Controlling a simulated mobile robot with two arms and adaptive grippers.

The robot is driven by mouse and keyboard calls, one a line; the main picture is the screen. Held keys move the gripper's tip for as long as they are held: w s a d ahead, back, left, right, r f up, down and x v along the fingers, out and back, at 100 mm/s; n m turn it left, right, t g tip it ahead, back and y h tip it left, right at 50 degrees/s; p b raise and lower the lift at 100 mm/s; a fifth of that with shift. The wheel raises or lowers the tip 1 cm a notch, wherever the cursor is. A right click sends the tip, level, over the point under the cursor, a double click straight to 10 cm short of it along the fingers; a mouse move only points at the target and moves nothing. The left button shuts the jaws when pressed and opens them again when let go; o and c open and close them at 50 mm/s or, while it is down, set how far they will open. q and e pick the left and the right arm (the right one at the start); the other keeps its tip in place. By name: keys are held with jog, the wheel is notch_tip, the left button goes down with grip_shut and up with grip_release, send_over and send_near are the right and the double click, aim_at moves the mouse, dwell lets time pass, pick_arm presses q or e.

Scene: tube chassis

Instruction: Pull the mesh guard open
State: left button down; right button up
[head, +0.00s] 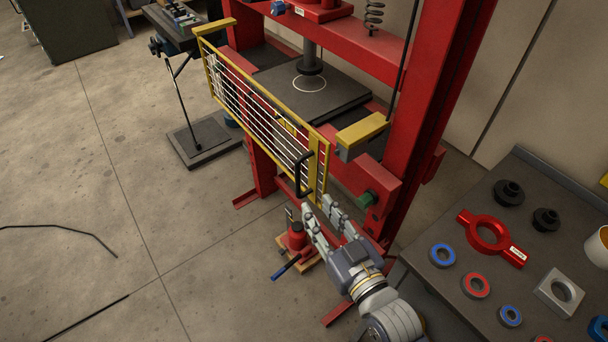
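The mesh guard (250,106) is a yellow frame with pale bars, across the front of the red press. A black handle (299,175) stands upright at its right end, next to a yellow upright strip. My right gripper (317,205) is just below and to the right of the handle, fingers apart and pointing up toward it. Nothing shows between the fingers, and they look close to the handle; I cannot tell whether they touch it. My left gripper is not in view.
The red press frame (408,130) rises just right of the guard. A dark bench (448,275) with rings and a red clamp-like part (489,237) is at the right. The floor at left is mostly clear.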

aim_at(299, 174)
jog(key=shift+t, duration=0.3)
jog(key=w+a+r, duration=0.1)
jog(key=w, duration=0.2)
jog(key=w+a, duration=0.2)
jog(key=w, duration=0.1)
jog(key=w+a+r+p, duration=0.1)
jog(key=w, duration=0.2)
jog(key=shift+w+a+r, duration=0.2)
jog(key=shift+w+r, duration=0.05)
jog(key=shift+r, duration=0.05)
grip_shut()
